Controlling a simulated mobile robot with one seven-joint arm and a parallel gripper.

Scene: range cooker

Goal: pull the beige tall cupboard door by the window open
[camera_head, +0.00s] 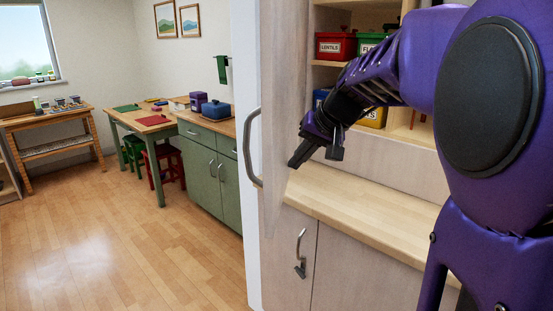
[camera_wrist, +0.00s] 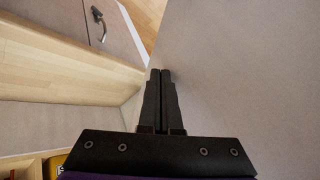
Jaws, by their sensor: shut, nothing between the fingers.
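The beige cupboard door (camera_head: 283,90) stands swung open in the head view, seen at a steep angle with its inner face towards me. Its curved metal handle (camera_head: 251,148) is on the far side, to the left. My gripper (camera_head: 293,162) is shut and empty, on the inner side of the door, in front of the open cupboard. In the wrist view my shut fingers (camera_wrist: 160,73) point along the door's inner face (camera_wrist: 245,70), which fills the right side. I cannot tell whether they touch it.
A wooden worktop ledge (camera_head: 350,195) runs below the shelves, also seen in the wrist view (camera_wrist: 60,75). A lower door with a handle (camera_head: 300,255) is beneath it. Red (camera_head: 336,46) and other coloured tins stand on shelves behind my arm. Open floor (camera_head: 130,240) lies left, beside green cabinets (camera_head: 208,170).

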